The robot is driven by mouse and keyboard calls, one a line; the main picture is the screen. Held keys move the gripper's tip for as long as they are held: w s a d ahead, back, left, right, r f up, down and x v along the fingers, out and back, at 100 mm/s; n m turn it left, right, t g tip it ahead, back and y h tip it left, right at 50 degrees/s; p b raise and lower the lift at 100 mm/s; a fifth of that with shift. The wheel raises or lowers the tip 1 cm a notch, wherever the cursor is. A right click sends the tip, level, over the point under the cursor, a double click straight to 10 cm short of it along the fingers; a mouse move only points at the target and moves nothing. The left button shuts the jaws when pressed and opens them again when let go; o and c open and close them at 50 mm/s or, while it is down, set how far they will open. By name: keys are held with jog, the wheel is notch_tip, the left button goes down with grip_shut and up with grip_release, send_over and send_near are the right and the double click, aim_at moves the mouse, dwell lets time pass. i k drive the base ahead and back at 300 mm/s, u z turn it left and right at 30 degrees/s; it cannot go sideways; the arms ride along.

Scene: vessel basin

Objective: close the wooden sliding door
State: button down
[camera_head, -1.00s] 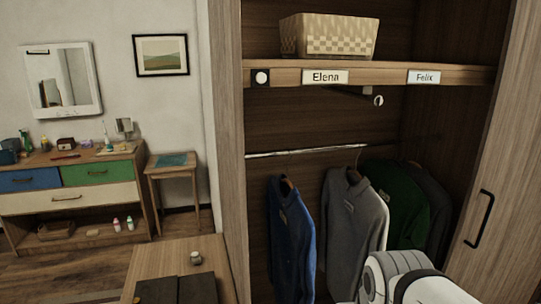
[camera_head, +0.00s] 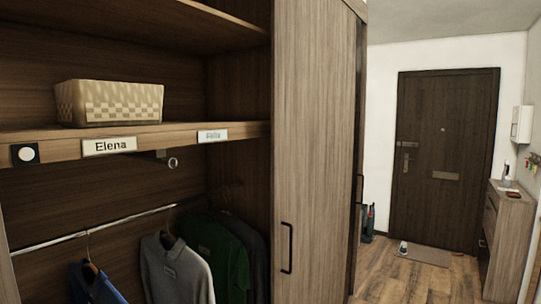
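The wooden sliding door (camera_head: 315,150) is a tall wood-grain panel at the right side of the wardrobe. It has a black vertical bar handle (camera_head: 287,248) low near its left edge. The wardrobe stands open to the left of the door, with its shelf (camera_head: 60,148) and hanging clothes showing. My gripper is not in view, so its state and its distance from the handle are hidden.
A woven basket (camera_head: 110,103) sits on the shelf. A grey sweater (camera_head: 175,270) and a green garment (camera_head: 222,250) hang on the rail (camera_head: 95,229). To the right, a hallway floor (camera_head: 395,272) leads to a dark entrance door (camera_head: 444,160) beside a shoe cabinet (camera_head: 505,240).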

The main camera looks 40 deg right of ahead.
aim_at(316, 52)
jog(key=z, duration=2.75)
jog(key=i, duration=2.15)
jog(key=u, duration=1.6)
